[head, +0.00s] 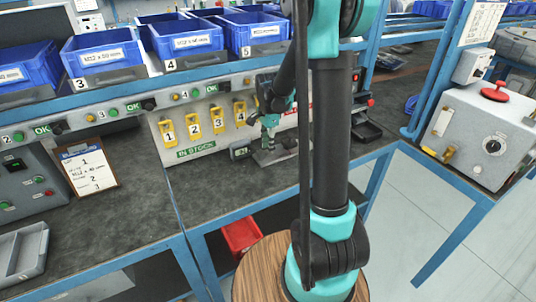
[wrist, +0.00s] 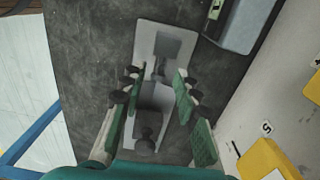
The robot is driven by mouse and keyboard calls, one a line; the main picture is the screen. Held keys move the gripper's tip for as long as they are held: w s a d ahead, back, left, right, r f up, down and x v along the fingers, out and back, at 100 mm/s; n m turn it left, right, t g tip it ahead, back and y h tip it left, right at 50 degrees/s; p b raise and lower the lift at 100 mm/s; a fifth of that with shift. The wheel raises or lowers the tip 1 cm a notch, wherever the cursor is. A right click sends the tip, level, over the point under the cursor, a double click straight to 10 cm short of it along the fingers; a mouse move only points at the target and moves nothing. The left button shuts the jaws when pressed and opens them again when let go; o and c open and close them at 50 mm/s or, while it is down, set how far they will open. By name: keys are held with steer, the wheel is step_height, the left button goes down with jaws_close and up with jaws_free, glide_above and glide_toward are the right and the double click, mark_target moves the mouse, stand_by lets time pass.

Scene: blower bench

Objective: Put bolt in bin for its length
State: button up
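My gripper (wrist: 157,84) is open over a light grey plate (wrist: 183,38) on the dark bench, its two green-padded fingers apart on either side of grey metal parts. These include a squarish dark piece (wrist: 168,46) and a rounded knob-like piece (wrist: 147,132); I cannot tell which is the bolt. In the head view my gripper (head: 268,137) points down at the bench near a small display box. Blue bins with white size labels stand on the upper shelf: bin 3 (head: 84,44), bin 4 (head: 166,30) and bin 5 (head: 240,19). Their label lengths are too small to read surely.
A panel with yellow numbered tags (head: 192,121) stands behind my gripper. A clipboard sheet (head: 89,169) and a grey tray (head: 38,262) are at left. A control box with a red button (head: 480,130) is at right. Bare bench lies left of the gripper.

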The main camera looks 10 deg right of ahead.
steer(key=shift+f, duration=0.95)
steer(key=shift+c, duration=0.7)
steer(key=c, duration=0.6)
steer(key=shift+r, duration=3.55)
jaws_close()
